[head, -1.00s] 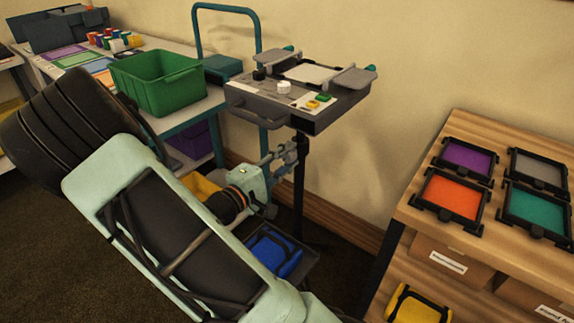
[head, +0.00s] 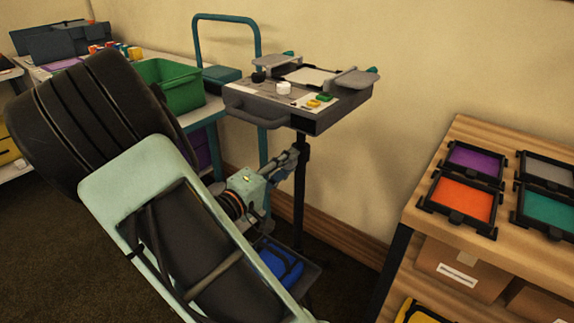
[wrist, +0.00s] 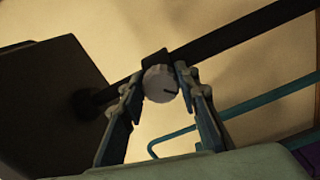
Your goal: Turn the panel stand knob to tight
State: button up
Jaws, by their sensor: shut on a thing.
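The panel stand is a grey control panel (head: 270,110) on a black post (head: 299,190). Its knob (wrist: 160,82), round and pale grey with a dark mark toward the lower right, is on a black collar on the post in the wrist view. My gripper (head: 292,156) is at the post, below the panel. In the wrist view my gripper (wrist: 158,84) has a finger on each side of the knob and is shut on it. My gripper hides the knob in the head view.
A wooden shelf unit (head: 470,240) with coloured trays stands at right. A green bin (head: 170,85) is on the left table. A teal rail frame (head: 260,50) rises behind the panel. A blue thing (head: 279,262) lies low beside the post.

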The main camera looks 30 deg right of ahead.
jog(key=shift+w, duration=0.1)
jog(key=o, duration=1.2)
jog(key=shift+c, duration=0.2)
jog(key=v, duration=1.2)
